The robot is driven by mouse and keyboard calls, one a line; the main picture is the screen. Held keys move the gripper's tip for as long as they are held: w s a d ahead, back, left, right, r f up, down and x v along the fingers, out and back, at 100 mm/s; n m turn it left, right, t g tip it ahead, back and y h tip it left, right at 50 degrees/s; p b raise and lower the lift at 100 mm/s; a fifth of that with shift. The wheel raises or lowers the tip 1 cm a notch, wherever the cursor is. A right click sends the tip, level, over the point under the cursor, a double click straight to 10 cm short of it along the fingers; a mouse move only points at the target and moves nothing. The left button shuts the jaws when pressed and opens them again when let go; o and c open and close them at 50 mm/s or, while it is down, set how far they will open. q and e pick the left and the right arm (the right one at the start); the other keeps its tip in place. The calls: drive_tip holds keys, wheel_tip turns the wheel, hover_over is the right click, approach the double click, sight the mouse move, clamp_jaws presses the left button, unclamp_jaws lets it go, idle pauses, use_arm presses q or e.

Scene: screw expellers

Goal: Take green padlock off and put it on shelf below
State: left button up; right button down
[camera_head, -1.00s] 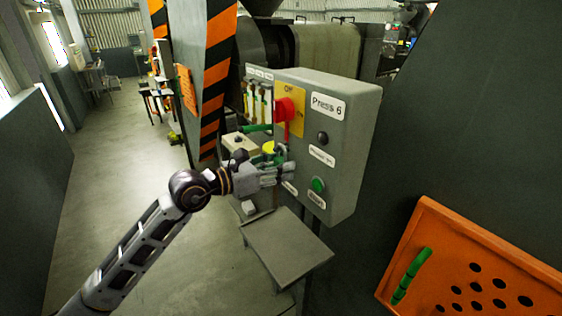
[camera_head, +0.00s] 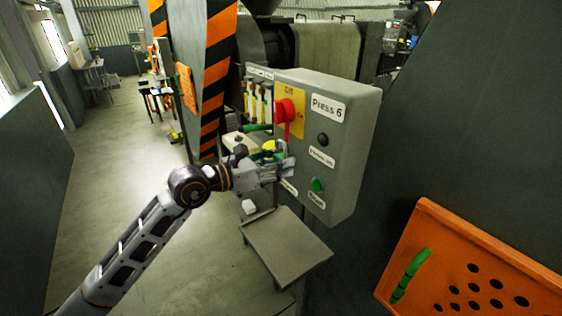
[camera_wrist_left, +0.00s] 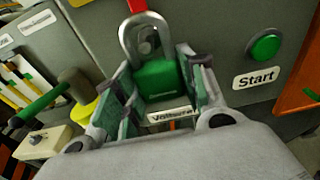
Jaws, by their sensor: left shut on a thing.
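The green padlock (camera_wrist_left: 158,80) shows in the left wrist view, its body between the two fingers of my left gripper (camera_wrist_left: 155,72). Its grey shackle stands upright and overlaps the lower end of the red switch handle (camera_wrist_left: 138,5); I cannot tell whether it still passes through it. In the head view my left gripper (camera_head: 282,168) is at the left front of the grey control box, below the red handle (camera_head: 286,110), and mostly hides the padlock. The grey shelf (camera_head: 287,248) is below the gripper and looks bare in its middle. My right gripper is not in view.
The control box (camera_head: 350,150) labelled "Press 6" has a black button and a green button (camera_head: 318,185) close right of the gripper. A yellow-topped item (camera_head: 268,146) and a beige box stand behind it. An orange perforated panel (camera_head: 480,270) with a green handle is at lower right.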

use_arm(q)
drive_tip(key=shift+s+r, duration=0.15)
idle(0.7)
drive_tip(key=shift+a, duration=0.1)
drive_tip(key=shift+s+a+b, duration=0.3)
drive_tip(key=shift+a, duration=0.15)
drive_tip(key=shift+f+b+v, duration=0.2)
drive_tip(key=shift+b+v, duration=0.6)
drive_tip(key=shift+v, duration=0.65)
drive_tip(key=shift+f+b+v, duration=0.15)
drive_tip(key=shift+b+v, duration=0.6)
drive_tip(key=shift+v, duration=0.7)
drive_tip(key=shift+w+d, duration=0.1)
drive_tip(key=shift+d, duration=0.05)
drive_tip(key=shift+p+x, duration=0.7)
drive_tip(key=shift+x, duration=0.15)
